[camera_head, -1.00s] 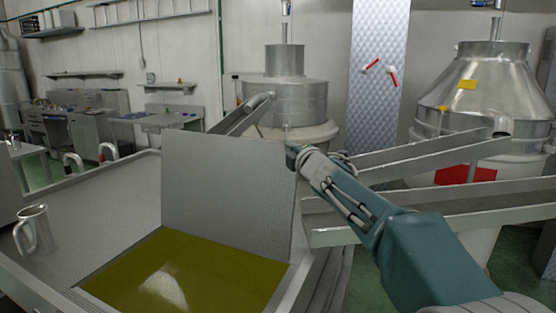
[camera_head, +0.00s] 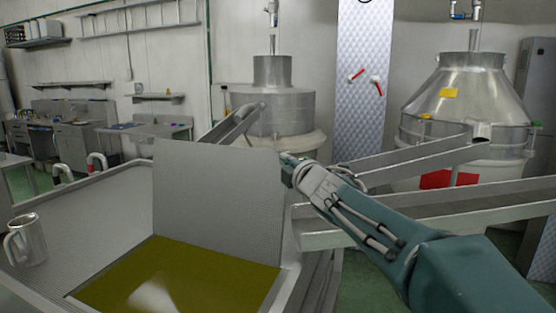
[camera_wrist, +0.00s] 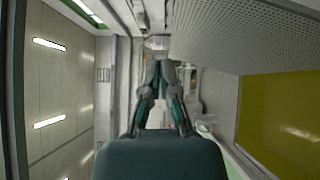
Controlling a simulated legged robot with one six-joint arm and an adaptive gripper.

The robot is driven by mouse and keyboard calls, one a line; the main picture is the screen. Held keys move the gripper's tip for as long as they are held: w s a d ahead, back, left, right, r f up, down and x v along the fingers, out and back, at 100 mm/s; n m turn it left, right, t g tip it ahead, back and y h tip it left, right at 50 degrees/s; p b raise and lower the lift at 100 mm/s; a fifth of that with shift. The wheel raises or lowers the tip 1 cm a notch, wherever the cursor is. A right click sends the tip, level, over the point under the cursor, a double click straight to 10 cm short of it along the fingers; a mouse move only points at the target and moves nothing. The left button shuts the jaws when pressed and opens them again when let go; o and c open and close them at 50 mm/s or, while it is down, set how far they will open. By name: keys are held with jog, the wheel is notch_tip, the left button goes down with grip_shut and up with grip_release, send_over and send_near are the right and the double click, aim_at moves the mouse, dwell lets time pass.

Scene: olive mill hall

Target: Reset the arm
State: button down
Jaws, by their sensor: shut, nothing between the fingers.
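My arm reaches from the lower right of the head view toward the upright perforated panel of the oil basin. My gripper (camera_head: 287,160) is at its far end, small and partly hidden behind the wrist, beside the panel's right edge. In the wrist view my gripper (camera_wrist: 158,50) shows at the top middle, its fingers together and empty. The perforated panel (camera_head: 217,190) also shows in the wrist view (camera_wrist: 240,35) at the upper right.
Yellow-green oil (camera_head: 175,280) fills the basin below the panel. A metal jug (camera_head: 26,240) stands on the basin's left side. Metal chutes (camera_head: 425,160) run behind and right of my arm, from steel vats (camera_head: 465,100). Open floor shows at the far left.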

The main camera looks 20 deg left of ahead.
jog(key=s+d+f+m+h, duration=0.35)
jog(key=s+d+m, duration=0.2)
jog(key=d, duration=0.35)
jog(key=s+d+f+m+g+h, duration=0.1)
jog(key=s+d+f+m+h, duration=0.25)
jog(key=d+m, duration=0.35)
jog(key=s+d+f+m+h, duration=0.2)
jog(key=s+d+m+h, duration=0.25)
jog(key=d, duration=0.55)
jog(key=s+d+f+m+g, duration=0.3)
jog(key=s+f, duration=0.4)
jog(key=s, duration=0.3)
jog(key=s+d+f+m+g, duration=0.2)
jog(key=s+f+m+g, duration=0.2)
jog(key=s, duration=0.7)
notch_tip(320, 180, down, 4)
jog(key=m, duration=0.2)
jog(key=shift+d+m+g, duration=0.3)
jog(key=shift+d, duration=0.1)
jog(key=shift+w+h, duration=0.1)
jog(key=shift+h, duration=0.15)
